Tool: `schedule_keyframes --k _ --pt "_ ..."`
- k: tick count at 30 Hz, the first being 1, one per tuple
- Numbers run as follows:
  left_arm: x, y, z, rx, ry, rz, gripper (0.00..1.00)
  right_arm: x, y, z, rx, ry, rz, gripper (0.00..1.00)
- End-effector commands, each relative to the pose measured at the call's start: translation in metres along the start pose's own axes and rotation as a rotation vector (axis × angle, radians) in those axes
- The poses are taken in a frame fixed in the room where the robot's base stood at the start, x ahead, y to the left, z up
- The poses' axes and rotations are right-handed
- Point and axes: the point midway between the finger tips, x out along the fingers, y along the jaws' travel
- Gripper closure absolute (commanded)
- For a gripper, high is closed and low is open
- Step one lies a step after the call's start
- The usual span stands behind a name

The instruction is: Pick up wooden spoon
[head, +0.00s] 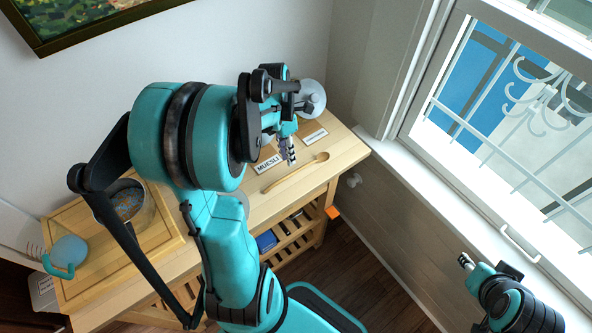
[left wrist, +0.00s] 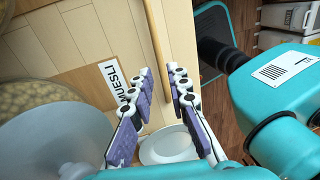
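The wooden spoon (head: 297,172) lies on the wooden table, near its front edge, with its bowl toward the right end in the head view. In the left wrist view its handle (left wrist: 156,35) runs down from the top edge toward the gap between my fingertips. My left gripper (head: 289,157) hangs above the table beside the spoon, between it and the MUESLI label. The left wrist view shows this gripper (left wrist: 161,88) open with nothing between its fingers; contact with the spoon cannot be told. My right gripper (head: 466,262) is far from the spoon, at the lower right by the window.
The MUESLI label (head: 268,163) lies behind the spoon, with a glass jar (left wrist: 40,95) close by. A cutting board (head: 85,265) with a metal pot (head: 128,205) and a teal mug (head: 68,254) occupies the table's left.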

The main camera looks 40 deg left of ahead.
Motion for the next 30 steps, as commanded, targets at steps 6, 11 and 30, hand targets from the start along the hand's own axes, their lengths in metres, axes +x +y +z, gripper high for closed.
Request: schedule_keyframes --k 6,11,30 --pt "0.029 0.001 0.001 -0.003 0.0 0.0 0.83 0.009 0.0 0.007 0.0 0.0 0.0 0.6" --pt "0.054 0.002 0.005 -0.001 0.0 0.0 0.83 0.019 0.0 0.013 0.0 0.0 0.0 0.6" --pt "0.072 0.002 0.005 0.0 -0.001 0.001 1.0 0.022 0.0 0.016 0.0 0.0 0.0 0.6"
